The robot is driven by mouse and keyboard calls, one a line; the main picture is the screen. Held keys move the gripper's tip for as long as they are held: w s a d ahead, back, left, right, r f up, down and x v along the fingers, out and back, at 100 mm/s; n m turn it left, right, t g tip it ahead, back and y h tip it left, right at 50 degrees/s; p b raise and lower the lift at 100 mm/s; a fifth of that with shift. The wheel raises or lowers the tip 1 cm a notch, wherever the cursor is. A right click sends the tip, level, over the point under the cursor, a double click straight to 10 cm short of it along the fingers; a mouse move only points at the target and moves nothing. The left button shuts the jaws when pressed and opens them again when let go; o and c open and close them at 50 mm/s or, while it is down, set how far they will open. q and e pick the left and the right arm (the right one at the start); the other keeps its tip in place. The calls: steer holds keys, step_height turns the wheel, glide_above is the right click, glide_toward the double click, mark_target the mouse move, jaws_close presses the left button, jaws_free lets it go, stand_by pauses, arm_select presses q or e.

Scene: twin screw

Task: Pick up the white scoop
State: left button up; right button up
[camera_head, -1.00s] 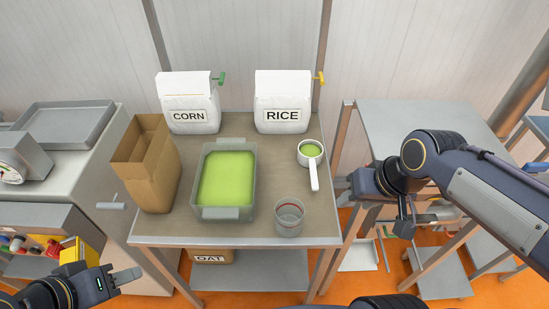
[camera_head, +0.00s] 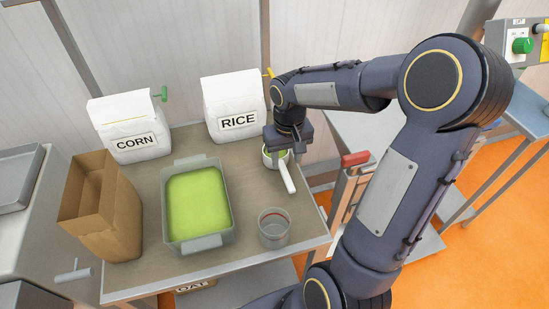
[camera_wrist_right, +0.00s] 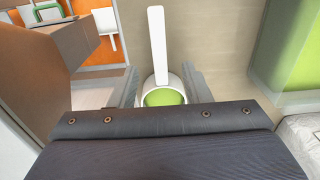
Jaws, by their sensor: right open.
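The white scoop (camera_head: 288,178) sits on the table near its right edge, with green contents in its cup and its handle pointing toward the front. In the right wrist view the scoop (camera_wrist_right: 158,45) shows its handle running up and away, its cup partly hidden by my gripper body. My right gripper (camera_head: 279,150) is over the scoop's cup in the head view. Its two fingers (camera_wrist_right: 163,88) are open, one on each side of the cup, with gaps visible. I cannot tell the exact height of the fingertips. My left gripper is not in view.
A grey tray of green material (camera_head: 205,240) stands left of the scoop, and a clear cup (camera_head: 274,232) stands in front. The rice bag (camera_head: 222,98) is close behind my right gripper. A corn bag (camera_head: 118,112) and brown paper bag (camera_head: 122,222) stand left.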

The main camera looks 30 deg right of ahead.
mark_target(286, 174)
steer(key=shift+w+d+f, duration=0.15)
steer(key=shift+w+f, duration=0.1)
steer(key=shift+f, duration=0.55)
steer(key=f, duration=0.7)
steer(key=shift+s+a, duration=0.2)
steer(key=shift+s, duration=0.1)
steer(key=shift+r, duration=0.1)
steer(key=shift+c, duration=0.4)
jaws_close()
steer(key=shift+r, duration=5.05)
